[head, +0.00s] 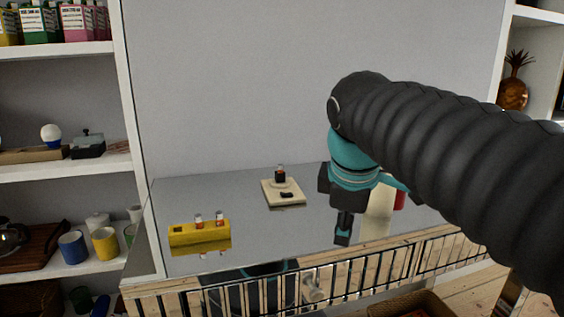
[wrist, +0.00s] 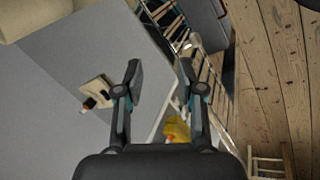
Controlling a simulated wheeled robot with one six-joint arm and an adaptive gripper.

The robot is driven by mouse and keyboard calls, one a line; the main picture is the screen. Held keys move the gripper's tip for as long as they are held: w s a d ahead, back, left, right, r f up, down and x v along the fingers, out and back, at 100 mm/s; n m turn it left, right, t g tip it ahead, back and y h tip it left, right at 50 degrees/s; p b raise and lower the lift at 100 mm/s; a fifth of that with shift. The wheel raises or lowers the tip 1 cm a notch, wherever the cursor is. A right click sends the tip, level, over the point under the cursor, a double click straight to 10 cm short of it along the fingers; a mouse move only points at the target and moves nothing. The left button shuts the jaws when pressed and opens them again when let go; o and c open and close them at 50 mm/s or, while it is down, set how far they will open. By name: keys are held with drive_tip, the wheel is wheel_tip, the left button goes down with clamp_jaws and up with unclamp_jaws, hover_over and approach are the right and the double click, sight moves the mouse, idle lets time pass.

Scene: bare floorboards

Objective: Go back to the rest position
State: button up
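My gripper (head: 343,230) hangs over the right part of the grey reflective table in the head view, pointing down. In the wrist view my gripper (wrist: 160,72) has its two fingers spread apart with nothing between them. The arm reaches in from the right and hides part of the table's right end.
A yellow rack (head: 200,235) holding small vials stands at the table's front left. A pale square stand (head: 283,198) with a dark, orange-topped vial sits further back. A cream cylinder (head: 376,215) stands behind my gripper. Shelves flank the table; a railing-like front runs below.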

drive_tip(key=s+d+f+m, duration=0.2)
drive_tip(key=s+f+m, duration=0.4)
drive_tip(key=f+m, duration=0.1)
drive_tip(key=s+d+f+m+t, duration=0.1)
drive_tip(key=s+d+f+m, duration=0.2)
drive_tip(key=s+f+m, duration=0.3)
wheel_tip(320, 180, down, 4)
drive_tip(key=shift+s+d+r+m+y, duration=0.15)
drive_tip(key=shift+s+r+m+y, duration=0.1)
drive_tip(key=shift+s+m+y, duration=0.25)
